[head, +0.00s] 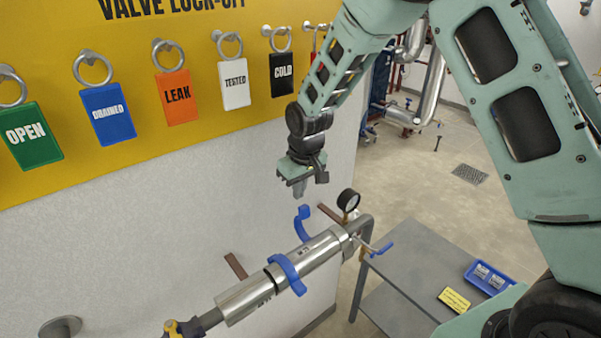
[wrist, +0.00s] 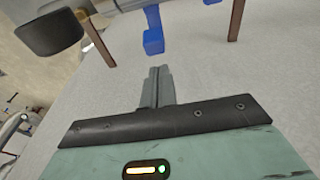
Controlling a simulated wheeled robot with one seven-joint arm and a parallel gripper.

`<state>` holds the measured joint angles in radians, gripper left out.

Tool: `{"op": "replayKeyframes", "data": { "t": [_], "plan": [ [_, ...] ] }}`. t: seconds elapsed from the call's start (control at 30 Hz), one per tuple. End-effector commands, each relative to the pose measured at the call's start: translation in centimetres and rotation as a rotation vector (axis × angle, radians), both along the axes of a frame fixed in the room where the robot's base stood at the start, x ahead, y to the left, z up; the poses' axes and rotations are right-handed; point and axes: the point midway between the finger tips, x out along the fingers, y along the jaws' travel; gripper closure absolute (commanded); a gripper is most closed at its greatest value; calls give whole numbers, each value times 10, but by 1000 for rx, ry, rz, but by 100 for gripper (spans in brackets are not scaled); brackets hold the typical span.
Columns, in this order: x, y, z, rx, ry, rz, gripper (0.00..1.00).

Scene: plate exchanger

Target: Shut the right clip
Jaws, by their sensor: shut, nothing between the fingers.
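A horizontal steel pipe (head: 300,258) carries two blue clips. The right clip (head: 303,222) stands up from the pipe near its right end, its arm raised and clear of the pipe's top. The left clip (head: 289,275) lies curved over the pipe. My gripper (head: 299,190) is shut and empty, above the right clip and apart from it. In the wrist view my shut fingers (wrist: 157,88) point toward a blue clip end (wrist: 153,40), most likely the right clip, with a gap between. The right clip's lower part is not clear.
A pressure gauge (head: 348,200) rises just right of the right clip. A blue-handled valve (head: 382,249) sticks out beyond it. Brown brackets (head: 236,265) join the wall behind the pipe. A grey cart (head: 420,262) stands at the right. Hanging tags (head: 235,85) line the wall above.

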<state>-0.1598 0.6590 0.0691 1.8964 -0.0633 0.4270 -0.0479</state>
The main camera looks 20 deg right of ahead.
Motion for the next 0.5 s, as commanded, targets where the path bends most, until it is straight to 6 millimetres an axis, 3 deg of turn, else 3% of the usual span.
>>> {"op": "replayKeyframes", "data": {
  "t": [0.2, 0.5],
  "plan": [
    [4, 2, -24, 0, 2, 1, 100],
    [5, 2, -34, 0, -1, 0, 100]
  ]
}}
